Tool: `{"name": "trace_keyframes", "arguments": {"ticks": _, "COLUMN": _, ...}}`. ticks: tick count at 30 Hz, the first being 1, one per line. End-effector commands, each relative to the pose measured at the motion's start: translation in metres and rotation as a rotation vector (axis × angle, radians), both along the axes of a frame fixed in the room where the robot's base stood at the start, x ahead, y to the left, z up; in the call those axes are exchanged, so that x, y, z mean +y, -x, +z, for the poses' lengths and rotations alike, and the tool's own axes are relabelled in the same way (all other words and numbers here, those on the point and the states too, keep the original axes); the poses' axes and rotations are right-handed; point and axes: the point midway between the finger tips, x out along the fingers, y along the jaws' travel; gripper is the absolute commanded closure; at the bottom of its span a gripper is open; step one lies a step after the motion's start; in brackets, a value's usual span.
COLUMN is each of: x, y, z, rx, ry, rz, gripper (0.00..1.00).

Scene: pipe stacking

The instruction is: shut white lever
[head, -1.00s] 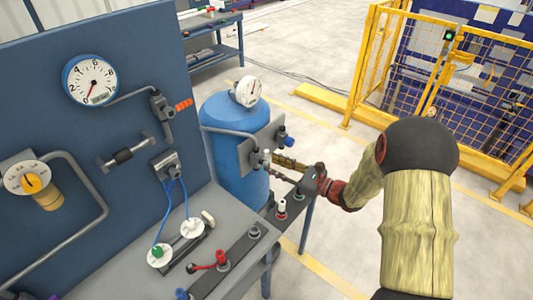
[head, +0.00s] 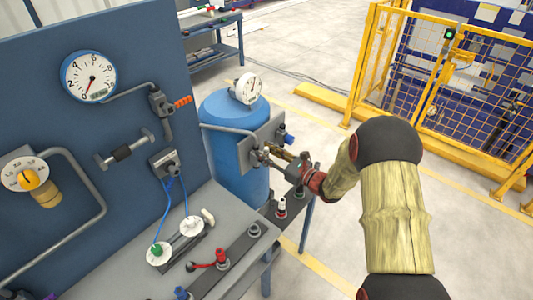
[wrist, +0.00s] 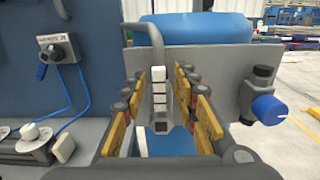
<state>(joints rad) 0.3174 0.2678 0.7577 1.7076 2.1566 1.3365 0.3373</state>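The white lever (wrist: 158,92) stands upright on a grey plate in the wrist view, above a dark fitting. It shows between the two fingers of my gripper (wrist: 160,87), with visible space on both sides. The fingers have yellow pads and are open. In the head view my gripper (head: 283,156) reaches in from the right to the valve plate on the blue tank (head: 222,110). The gripper mostly hides the lever there. I cannot tell how deep the lever sits between the fingers, and I see no contact.
A blue knob (wrist: 269,109) sticks out right of the lever. A grey pipe (wrist: 155,42) rises behind it. The blue panel with a gauge (head: 88,77) stands at left. A yellow fence (head: 470,85) stands at right.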

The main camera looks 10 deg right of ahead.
Motion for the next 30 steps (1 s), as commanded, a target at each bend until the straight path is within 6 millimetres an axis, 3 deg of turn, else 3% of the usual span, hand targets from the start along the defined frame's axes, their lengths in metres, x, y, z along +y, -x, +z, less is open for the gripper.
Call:
{"name": "trace_keyframes", "arguments": {"ticks": 3, "x": 0.0000, "y": 0.0001, "z": 0.0001, "rx": 0.000, "ry": 0.000, "rz": 0.000, "gripper": 0.70}}
{"name": "trace_keyframes", "arguments": {"ticks": 19, "x": 0.0000, "y": 0.0004, "z": -0.0001, "rx": 0.000, "ry": 0.000, "rz": 0.000, "gripper": 1.00}}
{"name": "trace_keyframes", "arguments": {"ticks": 30, "x": 0.0000, "y": 0.0004, "z": -0.0001, "rx": 0.001, "ry": 0.001, "rz": 0.000, "gripper": 1.00}}
